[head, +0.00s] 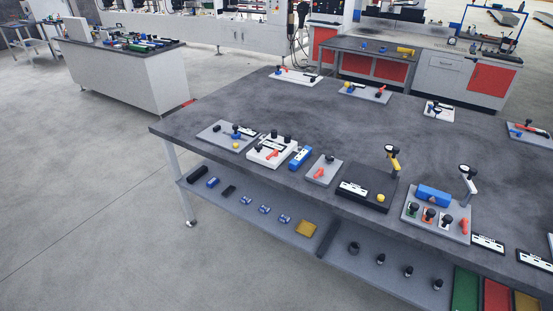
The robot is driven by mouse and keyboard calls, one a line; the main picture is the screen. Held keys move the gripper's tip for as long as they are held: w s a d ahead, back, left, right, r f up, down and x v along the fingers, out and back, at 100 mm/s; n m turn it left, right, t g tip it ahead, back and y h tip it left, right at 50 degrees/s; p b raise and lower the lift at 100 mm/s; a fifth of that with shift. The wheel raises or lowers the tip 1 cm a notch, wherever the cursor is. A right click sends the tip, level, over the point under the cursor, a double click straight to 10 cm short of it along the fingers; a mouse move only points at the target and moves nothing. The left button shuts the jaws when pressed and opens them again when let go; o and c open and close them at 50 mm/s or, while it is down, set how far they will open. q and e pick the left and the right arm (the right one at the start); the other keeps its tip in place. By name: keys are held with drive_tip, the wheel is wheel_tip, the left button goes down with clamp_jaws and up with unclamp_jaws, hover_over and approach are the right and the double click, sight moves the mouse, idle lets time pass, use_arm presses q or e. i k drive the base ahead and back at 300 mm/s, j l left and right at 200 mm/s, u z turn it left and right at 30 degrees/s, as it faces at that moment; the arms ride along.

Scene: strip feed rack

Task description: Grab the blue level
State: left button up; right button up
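Two blue block-shaped things lie on the long dark-topped table (230,93). One blue block (300,157) with a light mark lies near the front edge, between a white fixture board and a small grey board. Another blue block (433,195) lies on a light grey board at the right, behind several black knobs. I cannot tell for sure from this distance which of them is the level. Neither of my grippers is in view, and nothing touches either block.
Fixture boards stand along the table's front edge, including a white one (264,154) and a black one (384,205). Open floor (90,210) lies at the left. The table's middle is clear.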

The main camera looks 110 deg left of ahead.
sight(305, 152)
drive_tip(key=u, duration=3.45)
drive_tip(key=i+j+z, duration=0.4)
drive_tip(key=i+j, duration=0.35)
drive_tip(key=j, duration=0.15)
